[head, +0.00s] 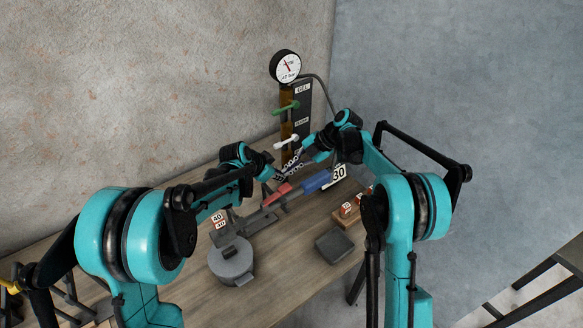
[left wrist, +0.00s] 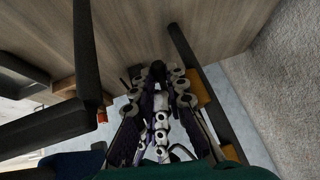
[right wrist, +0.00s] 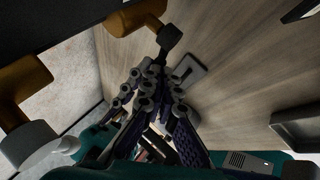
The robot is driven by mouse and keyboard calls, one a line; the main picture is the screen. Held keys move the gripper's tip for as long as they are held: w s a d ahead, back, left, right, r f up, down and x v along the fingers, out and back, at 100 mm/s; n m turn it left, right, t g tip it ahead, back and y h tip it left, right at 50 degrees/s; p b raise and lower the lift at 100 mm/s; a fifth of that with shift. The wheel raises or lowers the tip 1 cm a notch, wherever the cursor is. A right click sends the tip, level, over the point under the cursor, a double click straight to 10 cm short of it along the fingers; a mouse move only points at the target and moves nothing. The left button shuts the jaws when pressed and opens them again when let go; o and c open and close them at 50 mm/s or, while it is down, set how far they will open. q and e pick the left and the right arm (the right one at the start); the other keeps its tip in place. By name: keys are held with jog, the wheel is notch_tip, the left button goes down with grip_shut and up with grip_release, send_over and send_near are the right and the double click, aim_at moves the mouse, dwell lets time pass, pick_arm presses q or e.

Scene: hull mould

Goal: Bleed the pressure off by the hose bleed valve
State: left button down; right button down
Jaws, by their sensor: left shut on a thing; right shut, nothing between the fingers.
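A dark panel (head: 302,115) with labels stands at the back of the bench. A round pressure gauge (head: 285,67) sits on top, its needle pointing to the upper left. A green lever (head: 287,107) and a white lever (head: 286,141) stick out on its left side. I cannot tell which valve is the hose bleed valve. My left gripper (left wrist: 158,84) is shut on a small dark thing, mostly hidden by the fingers. My right gripper (right wrist: 152,68) is shut and empty, close to a black end piece (right wrist: 169,38) on an amber fitting (right wrist: 137,16). Both grippers are low in front of the panel in the head view.
A grey round pot (head: 231,260), a dark square block (head: 335,245) and a wooden block with number tags (head: 346,215) stand on the bench. A dark hose (head: 327,88) curves behind the panel.

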pick_arm(q)
jog(key=shift+s+d, duration=0.1)
jog(key=shift+s, duration=0.05)
pick_arm(e)
jog(key=shift+w+f, duration=0.15)
jog(key=shift+f, duration=0.35)
pick_arm(q)
jog(key=c, duration=1.8)
grip_release()
jog(key=shift+c, duration=0.2)
jog(key=o, duration=0.3)
pick_arm(e)
jog(key=shift+w+a, duration=0.1)
jog(key=shift+a, duration=0.1)
pick_arm(q)
jog(key=shift+r, duration=0.15)
